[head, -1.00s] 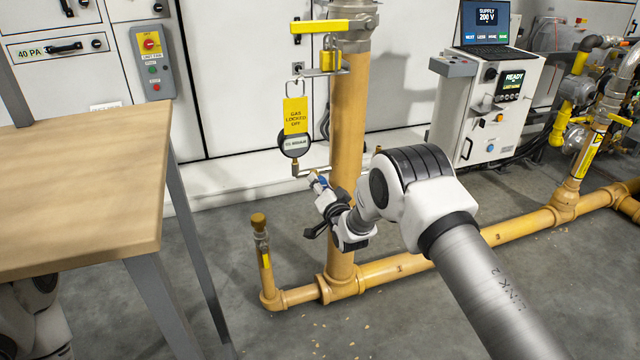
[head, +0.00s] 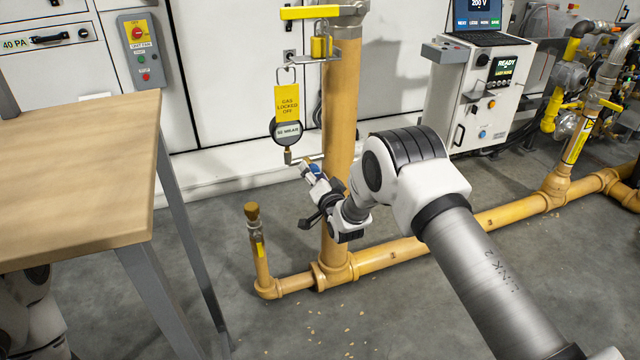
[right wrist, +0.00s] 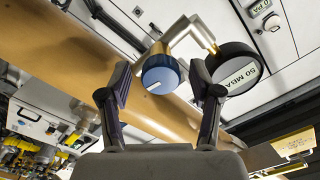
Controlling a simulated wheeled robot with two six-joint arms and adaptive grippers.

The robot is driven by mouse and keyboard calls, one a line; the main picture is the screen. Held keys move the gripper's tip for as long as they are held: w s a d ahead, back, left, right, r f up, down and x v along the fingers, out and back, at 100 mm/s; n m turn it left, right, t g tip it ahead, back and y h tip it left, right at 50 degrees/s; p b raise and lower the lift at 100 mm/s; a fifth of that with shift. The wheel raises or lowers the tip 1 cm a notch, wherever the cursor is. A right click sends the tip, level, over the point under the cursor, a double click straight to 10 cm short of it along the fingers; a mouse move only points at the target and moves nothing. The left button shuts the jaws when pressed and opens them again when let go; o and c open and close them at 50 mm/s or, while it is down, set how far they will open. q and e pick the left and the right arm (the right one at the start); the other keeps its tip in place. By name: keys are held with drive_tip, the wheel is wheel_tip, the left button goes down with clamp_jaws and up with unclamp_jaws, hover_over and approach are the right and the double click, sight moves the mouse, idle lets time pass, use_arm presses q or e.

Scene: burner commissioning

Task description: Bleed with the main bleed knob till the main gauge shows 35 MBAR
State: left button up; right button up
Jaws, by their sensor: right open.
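The main gauge (head: 286,131) is a round dark-rimmed dial below the yellow tag on the vertical gas pipe. Its label reads 50 MBAR in the right wrist view (right wrist: 236,69). The main bleed knob (right wrist: 160,74) is round and blue with a white mark, on a small branch beside the gauge. My right gripper (head: 313,173) is open at this branch. In the right wrist view its two fingers (right wrist: 160,85) stand left and right of the knob, with visible gaps; contact does not show. My left gripper is out of view.
A wooden table (head: 85,170) stands at the left. The yellow vertical pipe (head: 340,110) is close beside my right gripper. A capped pipe stub (head: 257,240) rises below it. A yellow lock-off tag (head: 287,101) and padlock (head: 320,47) hang above. A console cart (head: 475,95) stands behind.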

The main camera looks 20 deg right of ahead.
drive_tip(key=s, duration=1.1)
drive_tip(key=shift+d, duration=0.2)
idle(4.5)
drive_tip(key=w+f+g+b, duration=0.1)
drive_tip(key=w+f+b, duration=0.25)
drive_tip(key=b, duration=0.55)
drive_tip(key=shift+t, duration=0.5)
drive_tip(key=w+r+b, duration=0.1)
drive_tip(key=w+b, duration=0.1)
drive_tip(key=w, duration=0.1)
drive_tip(key=w+r+b, duration=0.1)
drive_tip(key=w+b, duration=0.1)
drive_tip(key=w+r+b, duration=0.1)
drive_tip(key=w+b, duration=0.2)
drive_tip(key=shift+w+a+r, duration=0.15)
drive_tip(key=shift+w+r, duration=0.15)
drive_tip(key=shift+w, duration=0.05)
drive_tip(key=shift+r, duration=0.1)
drive_tip(key=c, duration=1.2)
